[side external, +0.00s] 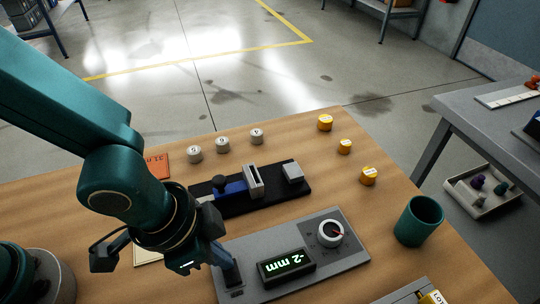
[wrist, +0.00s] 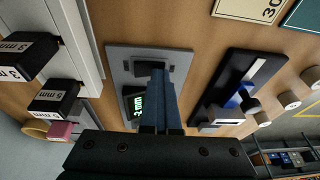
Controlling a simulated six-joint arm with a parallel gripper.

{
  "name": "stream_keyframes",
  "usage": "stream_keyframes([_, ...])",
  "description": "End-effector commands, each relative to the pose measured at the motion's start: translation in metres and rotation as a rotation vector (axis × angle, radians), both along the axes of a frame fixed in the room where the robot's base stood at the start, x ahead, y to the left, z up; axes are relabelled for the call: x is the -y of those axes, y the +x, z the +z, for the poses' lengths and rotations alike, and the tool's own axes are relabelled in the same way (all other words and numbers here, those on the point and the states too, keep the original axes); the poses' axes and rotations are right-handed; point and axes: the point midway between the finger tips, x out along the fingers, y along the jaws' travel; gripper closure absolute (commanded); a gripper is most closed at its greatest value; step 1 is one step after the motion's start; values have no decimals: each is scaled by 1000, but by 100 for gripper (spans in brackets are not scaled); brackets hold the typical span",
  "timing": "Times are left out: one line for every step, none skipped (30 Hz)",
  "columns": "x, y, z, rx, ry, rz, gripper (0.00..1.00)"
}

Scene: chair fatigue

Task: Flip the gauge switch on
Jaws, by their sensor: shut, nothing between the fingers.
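The grey gauge panel (side external: 340,258) lies on the wooden table, with a lit green display (side external: 287,265) reading "-2 mm" and a white round knob (side external: 330,232). In the wrist view the panel (wrist: 119,61) is partly covered by my fingers. The gauge switch (wrist: 141,69) is a dark fitting at the panel's end, mostly hidden behind my fingertips. My gripper (side external: 231,270) is shut and empty, pointing down at the switch end of the panel. In the wrist view my gripper (wrist: 158,72) is over the switch. I cannot tell whether it touches, or which way the switch is set.
A black slide fixture (side external: 215,207) with a blue block and grey jaws lies behind the panel. White weights (side external: 225,145) and yellow weights (side external: 345,146) stand farther back. A green cup (side external: 419,221) stands to the right. Labelled black blocks (wrist: 53,97) lie on a grey rack.

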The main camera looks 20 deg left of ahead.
Motion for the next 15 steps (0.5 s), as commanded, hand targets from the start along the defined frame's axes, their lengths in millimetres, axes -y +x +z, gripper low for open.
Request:
stream_keyframes([2, -3, 0, -3, 1, -2, 100])
stream_keyframes([2, -3, 0, -3, 1, -1, 100])
stream_keyframes([4, -5, 1, -3, 1, -1, 100])
stream_keyframes([5, -6, 1, -4, 1, -3, 100])
stream_keyframes([6, -7, 2, -4, 1, -4, 100])
stream_keyframes([7, -8, 2, -2, 1, -2, 100])
stream_keyframes([8, -9, 3, -2, 1, -2, 100])
stream_keyframes([9, -10, 3, -2, 1, -2, 100])
stream_keyframes([9, -10, 3, -3, 0, -1, 100])
stream_keyframes([10, -11, 4, -3, 0, -1, 100])
stream_keyframes([10, -11, 4, -2, 1, 0, 100])
stream_keyframes([10, -11, 4, -2, 1, 0, 100])
stream_keyframes([10, -11, 4, -2, 0, 1, 100])
stream_keyframes([10, -11, 4, -2, 0, 1, 100])
stream_keyframes([10, -11, 4, -2, 0, 1, 100])
